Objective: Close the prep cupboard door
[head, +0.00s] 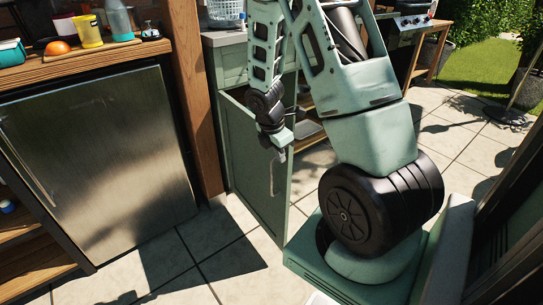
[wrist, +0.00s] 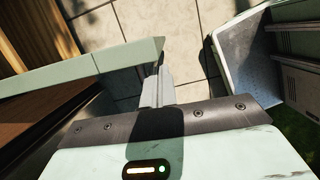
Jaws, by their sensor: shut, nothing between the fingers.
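The prep cupboard (head: 233,62) is pale green with a grey top, in the middle of the head view. Its green door (head: 254,170) stands open, swung out toward me, with a slim upright handle (head: 272,178) on the face I see. My gripper (head: 282,154) is shut and empty, pointing down at the top of the door near its free edge. In the wrist view the door (wrist: 85,68) is a pale green strip, and the shut fingers (wrist: 158,88) are close beside its free end. I cannot tell whether they touch it.
A steel-fronted fridge (head: 100,165) stands left under a wooden counter (head: 75,66) with cups and a bottle. A wooden post (head: 192,100) separates it from the cupboard. Paved floor (head: 210,262) in front is clear. A grill cart (head: 432,45) stands at the back right.

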